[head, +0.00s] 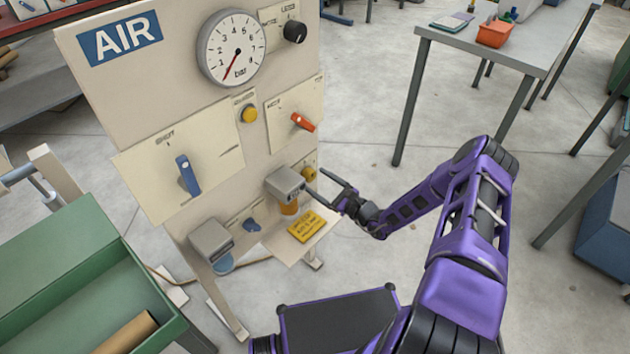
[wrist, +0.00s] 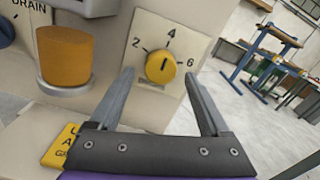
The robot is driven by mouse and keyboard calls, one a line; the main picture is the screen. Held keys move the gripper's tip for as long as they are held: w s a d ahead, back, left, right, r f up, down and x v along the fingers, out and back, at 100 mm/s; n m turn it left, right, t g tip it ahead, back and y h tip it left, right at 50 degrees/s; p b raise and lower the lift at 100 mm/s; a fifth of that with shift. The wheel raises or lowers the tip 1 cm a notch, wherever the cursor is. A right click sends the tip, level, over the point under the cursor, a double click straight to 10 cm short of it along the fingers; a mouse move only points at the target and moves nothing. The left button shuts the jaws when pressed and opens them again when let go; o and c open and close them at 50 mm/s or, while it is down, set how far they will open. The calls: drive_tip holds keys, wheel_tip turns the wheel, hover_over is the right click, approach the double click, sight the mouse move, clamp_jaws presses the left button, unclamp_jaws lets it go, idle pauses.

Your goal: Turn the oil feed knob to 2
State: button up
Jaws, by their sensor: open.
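The oil feed knob (wrist: 160,69) is a round yellow knob on a cream plate marked 2, 4 and 6 in the wrist view. Its dark pointer line stands nearly upright, tilted slightly right, towards the 4. The knob also shows small in the head view (head: 310,173), low on the right of the air panel. My gripper (wrist: 158,74) is open, with its fingertips on either side of the knob in the picture. I cannot tell whether they touch it. In the head view my gripper (head: 314,179) reaches the panel from the right.
An orange oil bowl (wrist: 65,58) hangs left of the knob. A yellow placard (head: 307,226) sits below. The air panel (head: 90,75) also carries a gauge (head: 232,50), a blue handle (head: 187,175) and a red handle (head: 303,122).

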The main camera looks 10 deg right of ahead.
drive_tip(key=shift+x, duration=0.85)
drive_tip(key=shift+c, duration=0.3)
clamp_jaws()
drive_tip(key=shift+n, duration=0.4)
drive_tip(key=n, duration=0.2)
drive_tip(key=shift+d+n, duration=0.1)
drive_tip(key=shift+n, duration=0.3)
drive_tip(key=n+p, duration=0.1)
drive_tip(key=n, duration=0.2)
drive_tip(key=shift+r+n, duration=0.1)
drive_tip(key=shift+n, duration=0.3)
drive_tip(key=n+p, duration=0.1)
drive_tip(key=n, duration=0.5)
drive_tip(key=shift+w+r, duration=0.1)
drive_tip(key=shift+d+n, duration=0.1)
drive_tip(key=shift+n, duration=0.3)
